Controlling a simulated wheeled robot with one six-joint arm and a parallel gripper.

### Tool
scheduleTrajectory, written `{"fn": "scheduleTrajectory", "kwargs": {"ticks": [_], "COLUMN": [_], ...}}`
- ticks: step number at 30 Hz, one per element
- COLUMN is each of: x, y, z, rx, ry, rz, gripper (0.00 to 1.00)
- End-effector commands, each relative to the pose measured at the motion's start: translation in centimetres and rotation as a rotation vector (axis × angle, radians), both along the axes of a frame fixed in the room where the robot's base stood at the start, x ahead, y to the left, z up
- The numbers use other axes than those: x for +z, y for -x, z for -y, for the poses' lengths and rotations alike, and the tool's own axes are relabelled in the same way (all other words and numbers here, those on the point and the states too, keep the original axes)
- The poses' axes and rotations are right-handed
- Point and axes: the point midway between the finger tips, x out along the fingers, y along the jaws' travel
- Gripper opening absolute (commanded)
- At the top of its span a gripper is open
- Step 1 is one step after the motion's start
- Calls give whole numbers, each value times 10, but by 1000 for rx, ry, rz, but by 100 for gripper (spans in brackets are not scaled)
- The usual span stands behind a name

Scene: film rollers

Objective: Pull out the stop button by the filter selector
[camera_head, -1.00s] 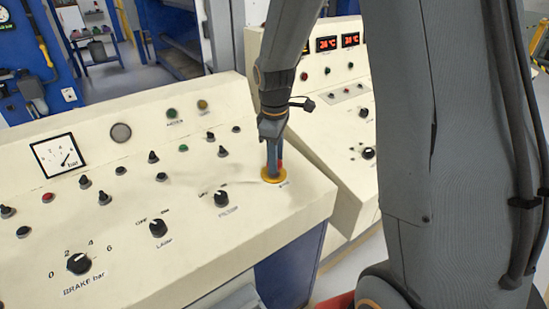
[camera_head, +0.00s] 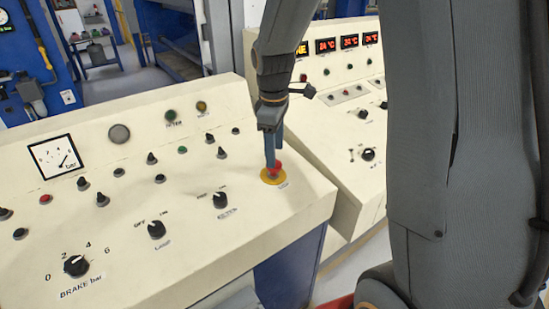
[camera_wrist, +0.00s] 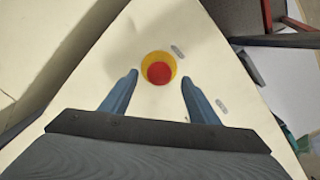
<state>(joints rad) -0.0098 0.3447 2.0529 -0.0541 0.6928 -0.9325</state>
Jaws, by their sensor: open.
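The stop button has a red head (camera_head: 276,170) on a yellow round base (camera_head: 268,178), near the right edge of the cream console. The filter selector (camera_head: 220,200) is a black knob to its left. In the head view my gripper (camera_head: 271,163) points down at the button, its fingers overlapping the red head's left side. In the wrist view the red head (camera_wrist: 160,72) lies ahead of and between the two blue-grey fingers of my open gripper (camera_wrist: 159,74). Clear gaps show on both sides, and nothing is held.
The cream console (camera_head: 185,270) carries several knobs, including the lamp selector (camera_head: 157,229) and brake knob (camera_head: 77,265), plus a pressure gauge (camera_head: 56,156). A second console (camera_head: 335,150) with red displays stands close on the right. Free panel surface lies around the button.

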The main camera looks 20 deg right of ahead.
Motion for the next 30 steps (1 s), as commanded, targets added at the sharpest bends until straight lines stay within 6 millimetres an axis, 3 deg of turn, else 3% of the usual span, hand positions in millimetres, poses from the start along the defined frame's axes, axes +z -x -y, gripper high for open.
{"fn": "scheduleTrajectory", "kwargs": {"ticks": [4,10,25,30], "x": [24,41,43,31], "y": [1,3,5,31], "z": [-1,-1,-1,-2], "rx": [0,0,-8,-153], "ry": [-1,0,-1,-16], "rz": [4,0,-1,10], "gripper": [55,55,55,55]}}
